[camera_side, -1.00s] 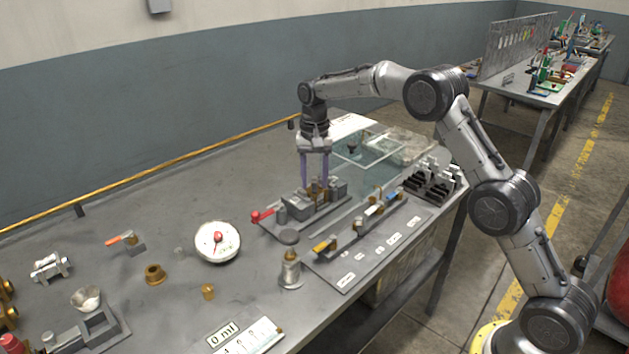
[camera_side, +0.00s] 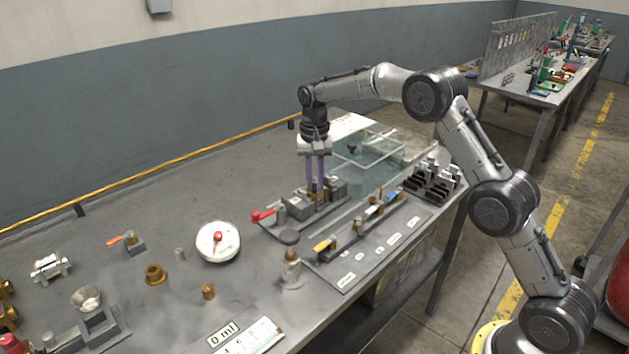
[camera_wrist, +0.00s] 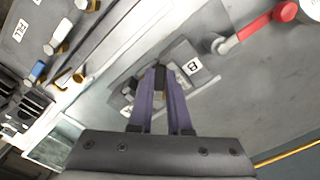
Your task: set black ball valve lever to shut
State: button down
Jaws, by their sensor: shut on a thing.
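My gripper (camera_side: 316,187) points down over a grey valve block with a brass part near the middle of the bench. In the wrist view my gripper (camera_wrist: 160,74) has its two purple fingers shut together on a small black piece, the black lever (camera_wrist: 160,79). Most of the lever is hidden between the fingers, so its exact angle is hard to tell. A label reading B (camera_wrist: 193,66) lies beside it on the grey block. In the side view the fingers cover the lever.
A red-handled lever (camera_side: 262,216) is on the same plate, to the left. A second plate in front carries a yellow lever (camera_side: 325,245) and blue and white ones. A round gauge (camera_side: 217,241) is at left. A clear tank (camera_side: 368,148) stands behind right.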

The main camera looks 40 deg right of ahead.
jog(key=shift+d, duration=0.1)
jog(key=shift+s+d+n, duration=0.2)
jog(key=shift+d+n, duration=0.35)
jog(key=shift+n, duration=0.95)
jog(key=shift+s+d+n, duration=0.25)
jog(key=shift+d+n, duration=0.25)
jog(key=shift+n, duration=1)
jog(key=shift+s+d+n, duration=0.2)
jog(key=shift+d+n, duration=0.35)
jog(key=shift+n, duration=0.95)
jog(key=shift+r, duration=0.1)
jog(key=c, duration=0.8)
grip_release()
jog(key=shift+c, duration=0.2)
